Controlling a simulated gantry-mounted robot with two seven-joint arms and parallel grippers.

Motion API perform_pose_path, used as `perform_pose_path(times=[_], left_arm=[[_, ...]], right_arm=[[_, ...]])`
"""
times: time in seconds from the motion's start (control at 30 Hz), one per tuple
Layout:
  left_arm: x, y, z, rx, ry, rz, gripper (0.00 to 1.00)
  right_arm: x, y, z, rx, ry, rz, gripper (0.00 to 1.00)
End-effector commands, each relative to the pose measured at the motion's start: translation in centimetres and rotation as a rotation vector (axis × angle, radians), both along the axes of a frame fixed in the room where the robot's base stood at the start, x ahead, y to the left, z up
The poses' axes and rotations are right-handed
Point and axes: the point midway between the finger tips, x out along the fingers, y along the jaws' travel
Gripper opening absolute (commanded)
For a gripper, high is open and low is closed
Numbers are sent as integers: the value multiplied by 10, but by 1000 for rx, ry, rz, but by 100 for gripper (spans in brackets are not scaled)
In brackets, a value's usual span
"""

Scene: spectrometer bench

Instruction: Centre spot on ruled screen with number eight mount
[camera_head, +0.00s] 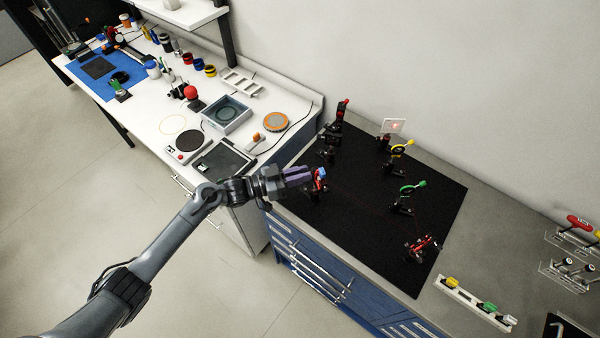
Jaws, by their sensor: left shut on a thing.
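My left gripper (306,177) reaches in over the near left edge of the black breadboard. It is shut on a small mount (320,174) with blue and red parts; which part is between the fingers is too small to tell. No number is readable on it. A pale upright screen (393,126) stands at the back of the board with a red spot on it. Its ruling, and how far the spot is from its centre, are too small to read. My right gripper is not in view.
The black breadboard (362,222) also carries a black post with a red top (339,107), a yellow ring mount (402,146), a green ring mount (411,188) and a red-and-black mount (422,245). A white bench (160,118) with several tools lies left.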

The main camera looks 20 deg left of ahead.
Motion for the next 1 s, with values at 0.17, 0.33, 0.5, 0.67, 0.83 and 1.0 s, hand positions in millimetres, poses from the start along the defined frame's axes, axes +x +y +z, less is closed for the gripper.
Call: perform_pose_path(times=[0.17, 0.33, 0.5, 0.67, 0.83, 1.0], left_arm=[[0, 0, 3, -77, 90, 2, 0], [0, 0, 3, -171, 200, 3, 0], [1, 0, 3, -264, 307, 4, 0], [1, 0, 3, -341, 396, 5, 0], [1, 0, 2, -401, 467, 4, 0], [0, 0, 1, -439, 510, 3, 0]], right_arm=[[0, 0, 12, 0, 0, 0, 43], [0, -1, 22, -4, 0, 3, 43], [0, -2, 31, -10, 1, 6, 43], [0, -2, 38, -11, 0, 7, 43], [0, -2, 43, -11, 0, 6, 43], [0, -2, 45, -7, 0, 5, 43]])
